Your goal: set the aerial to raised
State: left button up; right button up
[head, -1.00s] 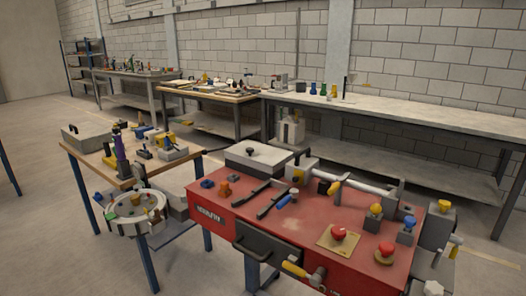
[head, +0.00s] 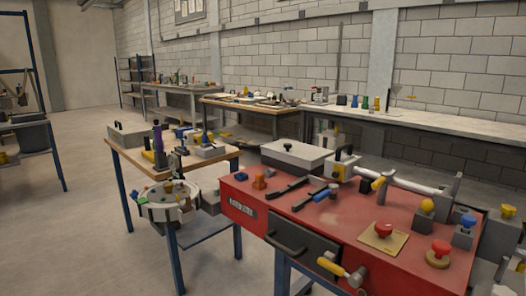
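I cannot tell for sure which thing is the aerial. A thin dark upright rod (head: 387,100) stands on the long back bench. An upright tool with a purple top (head: 157,136) stands on the small wooden table. A pale horizontal bar (head: 412,184) with a yellow handle lies along the back of the red bench. Neither of my grippers is in view.
The red bench (head: 300,225) fills the right foreground, with red, yellow and blue knobs, a drawer and a yellow-handled crank (head: 340,270) at its front. A small wooden table (head: 135,158) stands left of it. Open floor (head: 60,240) lies at the left.

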aim_at(241, 146)
jog(key=u, duration=1.75)
jog(key=i, duration=1.45)
jog(key=z, duration=2.95)
